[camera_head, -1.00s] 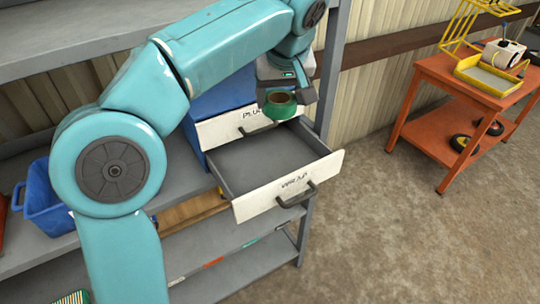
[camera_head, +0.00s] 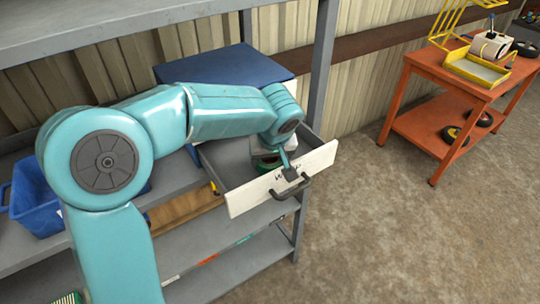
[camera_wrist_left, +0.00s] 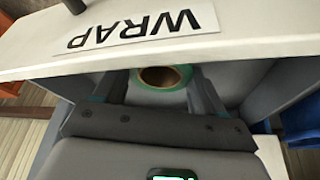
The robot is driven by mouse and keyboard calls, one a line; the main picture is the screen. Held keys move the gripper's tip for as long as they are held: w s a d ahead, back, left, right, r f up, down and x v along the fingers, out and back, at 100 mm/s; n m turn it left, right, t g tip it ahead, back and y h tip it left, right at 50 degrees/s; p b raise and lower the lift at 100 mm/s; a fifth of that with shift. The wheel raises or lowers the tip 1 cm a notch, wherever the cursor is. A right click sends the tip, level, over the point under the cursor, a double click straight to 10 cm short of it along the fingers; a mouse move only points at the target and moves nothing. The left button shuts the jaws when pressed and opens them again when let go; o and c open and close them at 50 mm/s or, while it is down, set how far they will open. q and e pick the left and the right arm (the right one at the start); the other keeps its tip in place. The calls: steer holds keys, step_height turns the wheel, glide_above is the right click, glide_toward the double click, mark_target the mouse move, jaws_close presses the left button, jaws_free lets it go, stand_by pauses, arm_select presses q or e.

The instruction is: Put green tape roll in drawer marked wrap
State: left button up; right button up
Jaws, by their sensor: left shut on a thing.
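The green tape roll (camera_wrist_left: 163,84), with a brown core, sits between the two fingers of my left gripper (camera_wrist_left: 160,78) in the left wrist view, and the gripper is shut on it. In the head view the roll (camera_head: 268,166) shows partly as a green edge below my wrist, inside the open drawer (camera_head: 222,158). The drawer's white front (camera_head: 250,196) carries a label, partly covered by my arm, that reads WRAP upside down in the left wrist view (camera_wrist_left: 135,35). Whether the roll touches the drawer floor cannot be told. My right gripper is out of view.
The drawer is part of a blue-topped cabinet (camera_head: 225,66) on a grey shelf rack. A blue bin (camera_head: 33,205) stands at the left. An orange cart (camera_head: 425,125) stands apart at the right, with clear floor between.

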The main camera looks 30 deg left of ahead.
arm_select(q)
steer(key=shift+s, duration=0.1)
steer(key=shift+f+b, duration=0.15)
steer(key=shift+b, duration=0.15)
steer(key=o, duration=1.1)
steer(key=shift+c, duration=0.2)
steer(key=shift+r, duration=0.2)
steer(key=shift+r+p, duration=0.2)
steer(key=shift+p, duration=0.2)
steer(key=v, duration=1.1)
steer(key=shift+r, duration=0.3)
